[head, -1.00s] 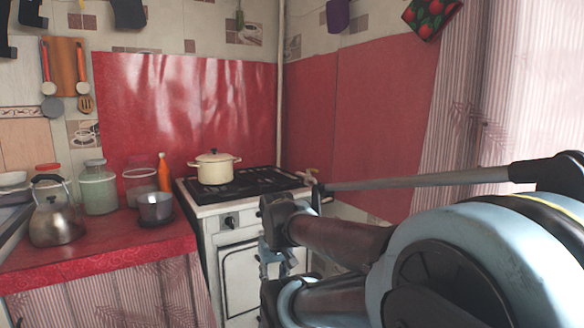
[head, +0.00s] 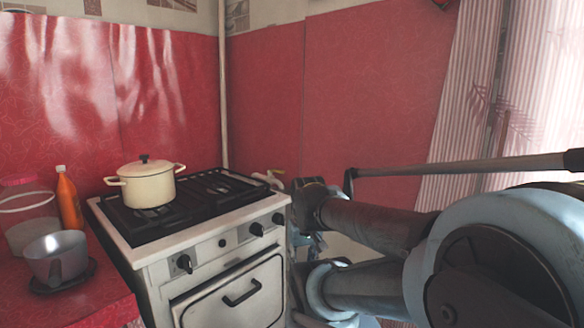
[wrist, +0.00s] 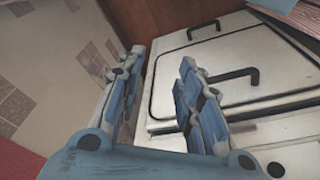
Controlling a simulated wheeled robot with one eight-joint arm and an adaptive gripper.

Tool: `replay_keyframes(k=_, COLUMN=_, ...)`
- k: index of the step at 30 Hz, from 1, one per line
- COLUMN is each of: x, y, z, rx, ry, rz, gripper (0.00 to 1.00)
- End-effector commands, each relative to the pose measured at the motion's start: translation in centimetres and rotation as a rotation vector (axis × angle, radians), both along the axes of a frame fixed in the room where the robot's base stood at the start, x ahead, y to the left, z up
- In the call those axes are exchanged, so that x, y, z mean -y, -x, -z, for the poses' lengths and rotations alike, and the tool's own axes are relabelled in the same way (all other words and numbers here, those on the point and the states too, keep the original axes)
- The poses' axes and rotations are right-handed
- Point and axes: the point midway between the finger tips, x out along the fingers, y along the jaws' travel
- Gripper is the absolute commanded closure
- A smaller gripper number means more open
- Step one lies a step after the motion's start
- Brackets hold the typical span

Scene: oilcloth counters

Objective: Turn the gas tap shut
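The gas tap (head: 275,176) shows small and pale yellowish in the head view, by the red wall just beyond the stove's right rear corner. Its handle's position is too small to tell. I do not make it out in the wrist view. My gripper (wrist: 162,58) is open and empty in the wrist view, its two blue fingers apart with the stove front behind them. In the head view it is mostly hidden behind my arm, low beside the stove's right side, lower and nearer than the tap.
The white stove (head: 225,262) carries a cream lidded pot (head: 148,186). Its oven door handle (head: 241,293) sticks out in front. A grey saucepan (head: 56,258), an orange bottle (head: 69,200) and a jar (head: 25,222) stand on the red counter at left. A striped curtain (head: 460,95) hangs at right.

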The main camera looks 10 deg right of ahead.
Motion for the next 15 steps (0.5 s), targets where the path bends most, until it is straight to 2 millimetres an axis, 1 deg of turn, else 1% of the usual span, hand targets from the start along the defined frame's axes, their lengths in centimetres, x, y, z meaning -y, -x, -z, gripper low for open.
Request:
replay_keyframes(k=10, x=0.0, y=0.0, z=0.0, rx=0.0, ry=0.0, rz=0.0, gripper=0.67)
replay_keyframes(k=12, x=0.0, y=0.7, z=-0.7, rx=0.01, ry=0.001, rz=-0.003, gripper=0.67)
replay_keyframes(k=14, x=0.0, y=0.4, z=-1.3, rx=0.011, ry=0.003, rz=-0.009, gripper=0.67)
replay_keyframes(k=15, x=0.0, y=0.0, z=-1.9, rx=0.009, ry=0.007, rz=-0.016, gripper=0.67)
